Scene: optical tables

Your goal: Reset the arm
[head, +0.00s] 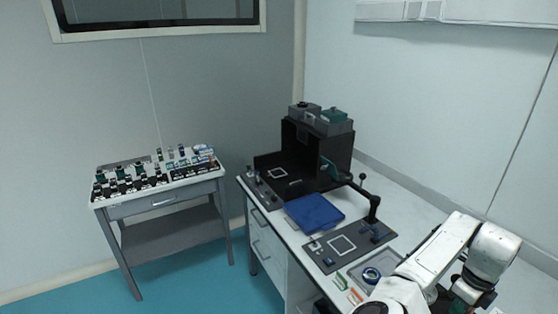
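My white arm rises from the bottom edge at the lower right, in front of the workbench's near end. It bends over at the right and runs down again to the bottom edge. Its end is cut off there, among small dark and reddish parts that I cannot make out. My gripper's fingers do not show, so I cannot see whether it holds anything.
The white workbench (286,234) bears a black open enclosure (268,162), a blue tray (314,212), a dark plate with a white square outline (349,255) and a dark jointed stand (373,205). A grey side table (180,228) with several optics stands left. Teal floor is clear between.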

